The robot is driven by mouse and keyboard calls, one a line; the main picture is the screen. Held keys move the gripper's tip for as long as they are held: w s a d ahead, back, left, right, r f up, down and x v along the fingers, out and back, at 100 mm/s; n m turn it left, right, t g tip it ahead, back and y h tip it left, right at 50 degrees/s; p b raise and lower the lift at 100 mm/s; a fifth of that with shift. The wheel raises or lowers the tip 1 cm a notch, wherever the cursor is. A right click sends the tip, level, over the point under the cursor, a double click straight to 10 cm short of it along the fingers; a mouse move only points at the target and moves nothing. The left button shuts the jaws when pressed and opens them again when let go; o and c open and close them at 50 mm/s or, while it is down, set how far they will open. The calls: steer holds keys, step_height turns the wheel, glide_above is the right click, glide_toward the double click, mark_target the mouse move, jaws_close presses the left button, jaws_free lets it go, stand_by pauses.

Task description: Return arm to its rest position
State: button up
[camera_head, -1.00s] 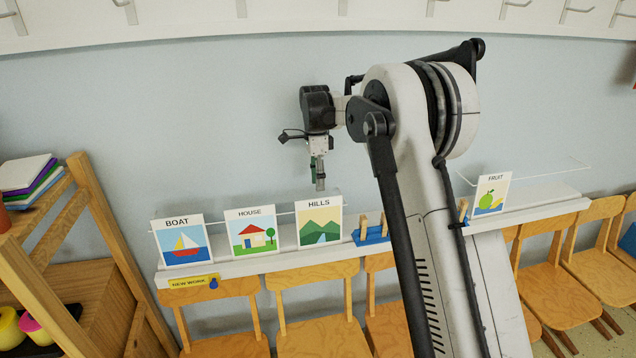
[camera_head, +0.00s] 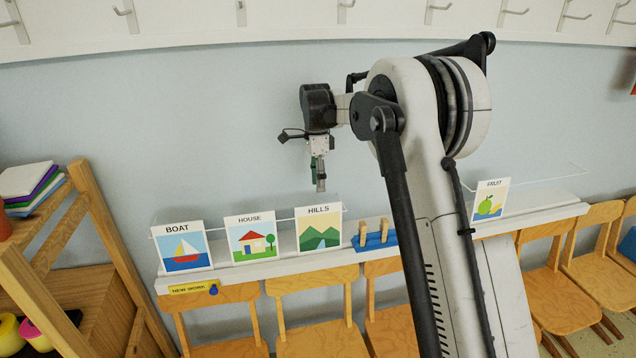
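My arm rises from the lower right of the head view and bends over at the top. My gripper (camera_head: 320,184) hangs down from its end, in front of the pale blue wall. It appears just above the HILLS card (camera_head: 319,229). The fingers are small and seen from the side, so I cannot tell whether they are open or shut. No held object shows at the tips.
A white ledge (camera_head: 290,265) carries the BOAT card (camera_head: 182,247), HOUSE card (camera_head: 250,236), a blue holder with wooden pegs (camera_head: 375,241) and the FRUIT card (camera_head: 489,200). Wooden chairs (camera_head: 228,318) line up below. A wooden shelf (camera_head: 110,225) stands left. Hooks (camera_head: 127,16) run above.

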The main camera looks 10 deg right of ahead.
steer(key=s+r+n+t+b, duration=0.2)
steer(key=s+r+n, duration=0.3)
steer(key=s, duration=0.5)
steer(key=s+r+n+t+b, duration=0.2)
steer(key=s+r+n, duration=0.25)
steer(key=s, duration=0.65)
steer(key=s+f+n+t+b, duration=0.1)
steer(key=s+f+n, duration=0.3)
steer(key=s, duration=0.7)
steer(key=s+f+n+t+b, duration=0.2)
steer(key=s+f+n+t, duration=0.2)
steer(key=s, duration=0.6)
step_height(320, 180, down, 2)
steer(key=shift+s+n, duration=0.35)
steer(key=shift+s, duration=0.05)
